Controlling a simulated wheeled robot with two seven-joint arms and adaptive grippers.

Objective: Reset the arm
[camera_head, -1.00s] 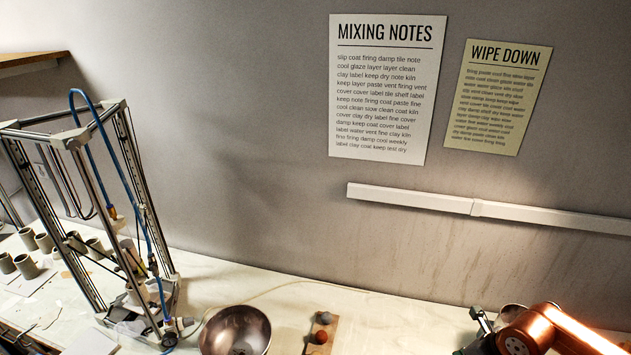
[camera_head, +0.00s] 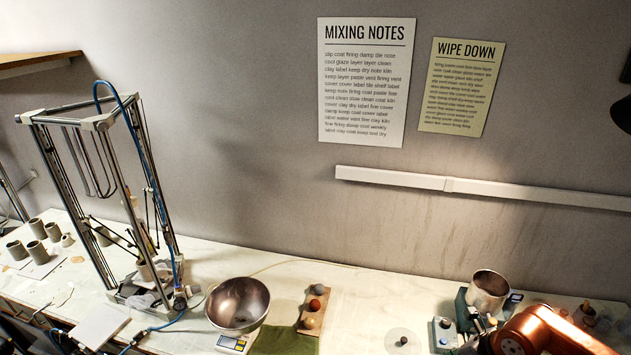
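An orange-copper link of my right arm (camera_head: 548,335) comes in at the lower right corner. Its gripper is not visible; it is below the frame or hidden behind the link. My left arm and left gripper do not show. The arm link stands in front of part of the bench equipment at the right, and I cannot tell whether it touches anything.
A delta clay printer (camera_head: 105,122) stands at the left, with grey cups (camera_head: 37,228) beside it. A metal bowl (camera_head: 238,304) sits on a scale (camera_head: 232,342). A board (camera_head: 307,320) holds small balls. Another metal bowl (camera_head: 489,291) stands near my arm.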

